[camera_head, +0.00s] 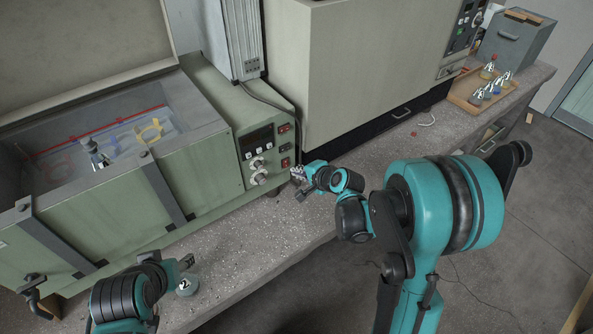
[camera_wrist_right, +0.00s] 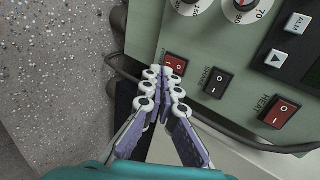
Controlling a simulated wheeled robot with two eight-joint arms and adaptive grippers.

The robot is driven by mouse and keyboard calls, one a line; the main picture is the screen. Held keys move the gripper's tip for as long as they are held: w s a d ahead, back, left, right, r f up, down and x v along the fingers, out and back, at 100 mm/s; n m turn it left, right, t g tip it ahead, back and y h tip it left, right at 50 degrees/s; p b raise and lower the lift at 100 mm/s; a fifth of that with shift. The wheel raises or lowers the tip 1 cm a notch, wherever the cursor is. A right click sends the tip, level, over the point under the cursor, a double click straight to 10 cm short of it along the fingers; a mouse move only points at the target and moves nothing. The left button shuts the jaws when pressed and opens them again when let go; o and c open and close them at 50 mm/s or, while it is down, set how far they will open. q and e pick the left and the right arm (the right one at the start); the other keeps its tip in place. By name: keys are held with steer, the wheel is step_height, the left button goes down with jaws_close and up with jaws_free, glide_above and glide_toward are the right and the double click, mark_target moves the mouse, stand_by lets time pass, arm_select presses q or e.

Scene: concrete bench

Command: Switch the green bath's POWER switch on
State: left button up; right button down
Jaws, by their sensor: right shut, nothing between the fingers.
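The green bath (camera_head: 205,165) stands at the left of the bench with a control panel at its right end. Its POWER switch (camera_head: 285,162) is the lowest of three rockers there. In the right wrist view the red POWER switch (camera_wrist_right: 176,64) is partly hidden behind my fingertips, as is its label. I cannot tell its position or whether the fingers touch it. My right gripper (camera_head: 298,173) is shut and empty, and its tips (camera_wrist_right: 166,76) are right at this switch. My left gripper (camera_head: 188,262) is low at the left, away from the panel; its jaws are unclear.
The black SHAKE switch (camera_wrist_right: 217,83) and red HEAT switch (camera_wrist_right: 280,111) sit beside POWER. Knobs (camera_head: 259,178) are to its left. A large beige cabinet (camera_head: 355,70) and a tray of flasks (camera_head: 465,100) are farther right.

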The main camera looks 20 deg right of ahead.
steer(key=p+v, duration=0.3)
steer(key=v, duration=0.7)
steer(key=m, duration=1.2)
steer(key=f+m, duration=0.1)
steer(key=m, duration=0.5)
steer(key=shift+s+d+f, duration=0.1)
steer(key=shift+s, duration=0.2)
